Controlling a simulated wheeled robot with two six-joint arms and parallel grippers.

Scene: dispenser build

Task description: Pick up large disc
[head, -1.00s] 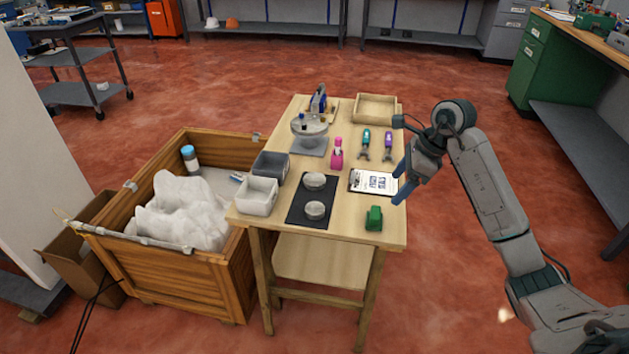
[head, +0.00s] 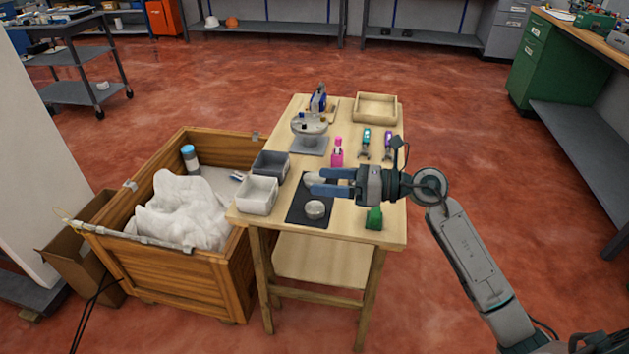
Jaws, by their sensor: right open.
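Two round pale discs lie on a black mat (head: 296,210) on the wooden table. The far disc, which looks the larger (head: 311,179), is partly hidden by my right gripper (head: 317,182). The near disc (head: 315,209) is in full view, closer to the table's front edge. My right gripper is open, with its blue fingers pointing left over the far disc. I cannot tell how high the fingers are above it or whether they touch it. My left gripper is not in view.
A grey bin (head: 271,164) and a white bin (head: 257,195) stand left of the mat. A pink bottle (head: 337,152), two pliers-like tools and a green block (head: 374,218) are near the arm. A wooden crate (head: 180,270) adjoins the table's left side.

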